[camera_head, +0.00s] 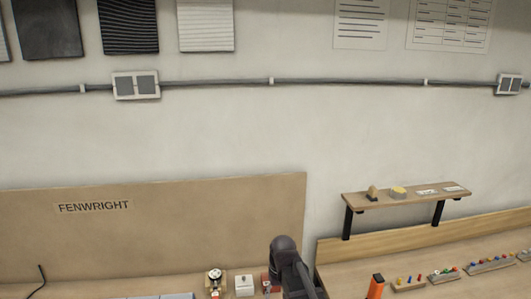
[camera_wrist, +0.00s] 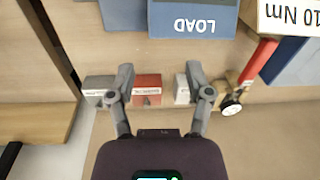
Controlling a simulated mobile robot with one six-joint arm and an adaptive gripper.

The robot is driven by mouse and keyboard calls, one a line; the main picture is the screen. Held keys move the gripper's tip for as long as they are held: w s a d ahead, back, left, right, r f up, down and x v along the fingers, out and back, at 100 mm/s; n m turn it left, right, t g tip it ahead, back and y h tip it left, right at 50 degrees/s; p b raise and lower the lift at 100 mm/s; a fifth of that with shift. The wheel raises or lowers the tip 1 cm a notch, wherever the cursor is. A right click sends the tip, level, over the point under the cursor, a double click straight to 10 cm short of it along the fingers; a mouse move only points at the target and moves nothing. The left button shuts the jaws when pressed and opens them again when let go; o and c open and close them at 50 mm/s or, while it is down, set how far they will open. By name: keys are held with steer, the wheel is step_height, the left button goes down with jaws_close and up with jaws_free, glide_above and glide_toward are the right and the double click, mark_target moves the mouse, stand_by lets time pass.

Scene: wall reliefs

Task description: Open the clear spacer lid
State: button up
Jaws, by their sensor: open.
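I cannot make out a clear spacer lid in either view. My gripper (camera_wrist: 160,80) is open and empty in the wrist view, its two fingers spread apart. A small red box with a pale label (camera_wrist: 147,88) shows between the fingers. A grey box (camera_wrist: 97,86) is beside the left finger, and a whitish box (camera_wrist: 182,90) is partly hidden by the right finger. In the head view, the white box (camera_head: 244,285) stands near the red box (camera_head: 266,283), which my dark arm partly covers. The fingertips are not visible there.
A blue-grey block marked LOAD (camera_wrist: 192,20) and a white block marked 10 Nm (camera_wrist: 290,18) lie beyond the fingers. A round dial (camera_head: 215,277) stands left of the boxes. A FENWRIGHT backboard (camera_head: 200,225) rises behind. A small shelf (camera_head: 405,198) and an orange object (camera_head: 376,285) are to the right.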

steer(key=s+d+m+h, duration=0.1)
steer(key=s+d+m, duration=0.2)
steer(key=s+d, duration=0.8)
steer(key=d, duration=0.2)
steer(key=shift+d+f, duration=0.3)
